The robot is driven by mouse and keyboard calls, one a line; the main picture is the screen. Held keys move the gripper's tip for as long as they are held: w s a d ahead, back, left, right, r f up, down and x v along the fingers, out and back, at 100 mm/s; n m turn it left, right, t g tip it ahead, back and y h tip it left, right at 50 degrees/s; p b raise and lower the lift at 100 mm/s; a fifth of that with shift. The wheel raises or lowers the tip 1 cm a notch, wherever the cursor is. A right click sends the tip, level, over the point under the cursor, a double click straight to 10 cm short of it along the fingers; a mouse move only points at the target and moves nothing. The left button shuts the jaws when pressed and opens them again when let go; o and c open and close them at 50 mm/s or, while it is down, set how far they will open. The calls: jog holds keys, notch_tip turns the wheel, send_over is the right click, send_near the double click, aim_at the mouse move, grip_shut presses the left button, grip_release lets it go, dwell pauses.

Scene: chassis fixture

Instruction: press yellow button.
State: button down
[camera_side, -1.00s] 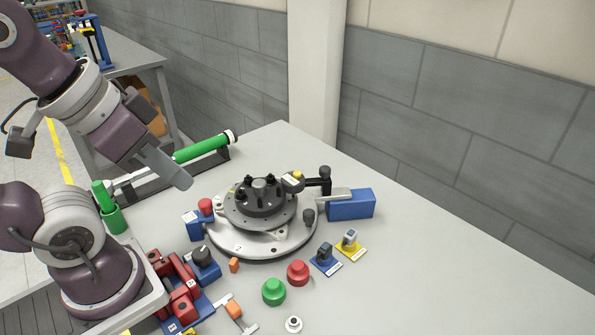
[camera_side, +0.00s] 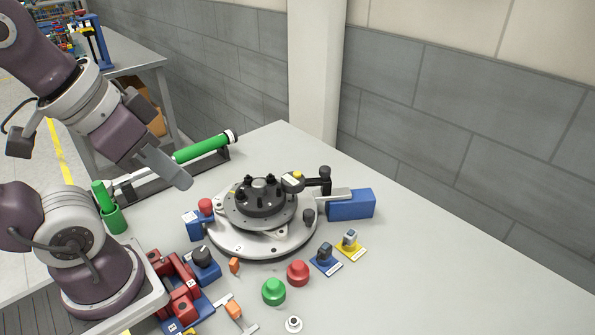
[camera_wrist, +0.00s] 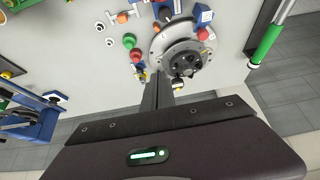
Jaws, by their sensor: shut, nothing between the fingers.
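A small yellow button (camera_side: 298,175) tops a dark round housing at the right rim of the black hub on the round turntable (camera_side: 222,240). In the wrist view, a small yellow spot near the dark housing (camera_wrist: 178,84) lies just beyond the fingertips; I cannot tell if it is the button's top. My gripper (camera_side: 184,182) is shut and empty, high up and left of the turntable in the side view. It is apart from the button. In the wrist view the closed fingers (camera_wrist: 165,80) point toward the turntable.
A black post with a metal arm and blue block (camera_side: 350,205) stands right of the turntable. Red (camera_side: 298,272) and green (camera_side: 273,291) round buttons lie in front. A green cylinder (camera_side: 202,149) lies behind. The table's right side is clear.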

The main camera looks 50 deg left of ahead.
dwell(0.3)
jog(key=m+t+y, duration=0.2)
jog(key=m+t, duration=0.1)
jog(key=m, duration=2.2)
send_over(297, 174)
jog(key=shift+s+f, duration=0.25)
jog(key=shift+f, duration=0.6)
notch_tip(297, 174, down, 8)
jog(key=shift+s+a+r, duration=0.1)
jog(key=shift+s+r, duration=0.05)
jog(key=shift+r, duration=0.1)
jog(key=shift+f, duration=0.65)
